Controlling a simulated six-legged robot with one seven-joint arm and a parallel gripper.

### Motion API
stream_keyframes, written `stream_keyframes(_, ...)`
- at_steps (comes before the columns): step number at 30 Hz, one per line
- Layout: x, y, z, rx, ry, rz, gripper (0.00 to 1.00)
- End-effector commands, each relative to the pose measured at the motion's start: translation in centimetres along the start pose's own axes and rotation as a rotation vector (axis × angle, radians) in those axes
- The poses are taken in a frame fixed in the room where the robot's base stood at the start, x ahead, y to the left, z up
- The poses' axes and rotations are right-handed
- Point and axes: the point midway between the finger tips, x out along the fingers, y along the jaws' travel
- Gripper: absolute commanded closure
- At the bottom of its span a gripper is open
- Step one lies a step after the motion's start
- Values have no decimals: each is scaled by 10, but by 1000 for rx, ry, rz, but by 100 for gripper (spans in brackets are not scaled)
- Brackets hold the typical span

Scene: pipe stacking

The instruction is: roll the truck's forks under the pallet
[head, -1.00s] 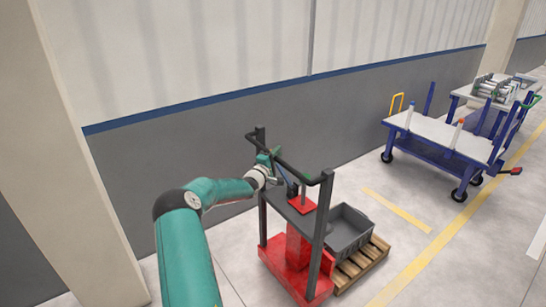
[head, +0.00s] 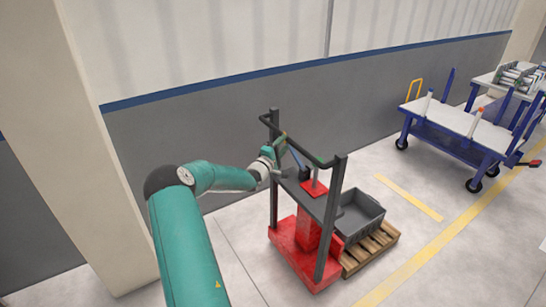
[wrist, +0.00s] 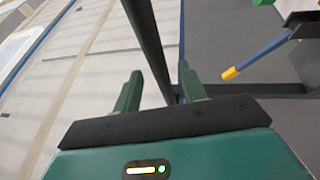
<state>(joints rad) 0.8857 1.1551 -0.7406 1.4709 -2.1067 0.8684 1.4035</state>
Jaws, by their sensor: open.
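The red pallet truck (head: 309,237) stands upright with a dark push-bar frame (head: 329,225). The wooden pallet (head: 381,244) lies on the floor just beyond its right side, with a grey crate (head: 362,215) on it. The forks are hidden behind the truck's body, so I cannot tell how far they reach. My gripper (head: 275,158) is at the left side of the truck's frame, below the top bar. In the wrist view my gripper (wrist: 160,82) is open, and a dark frame bar (wrist: 148,35) passes between its fingers in the picture. I cannot tell if they touch.
A blue-framed cart (head: 450,130) stands at the right, with a table of metal parts (head: 518,75) behind it. A grey wall (head: 220,130) runs behind the truck, and a pillar (head: 65,130) stands at left. The floor around the yellow lines (head: 410,196) is clear.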

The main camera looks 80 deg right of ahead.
Motion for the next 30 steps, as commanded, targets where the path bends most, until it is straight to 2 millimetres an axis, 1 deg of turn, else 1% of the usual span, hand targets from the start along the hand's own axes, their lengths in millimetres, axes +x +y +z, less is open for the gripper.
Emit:
stream_keyframes(1,-12,0,-1,0,1,-2,59)
stream_keyframes(6,-49,0,-1,0,1,-2,59)
stream_keyframes(9,-65,0,0,1,0,-2,59)
stream_keyframes(12,-74,0,0,1,-2,-2,59)
stream_keyframes(17,-80,0,0,1,-1,0,59)
stream_keyframes(30,-79,0,0,1,-2,-1,59)
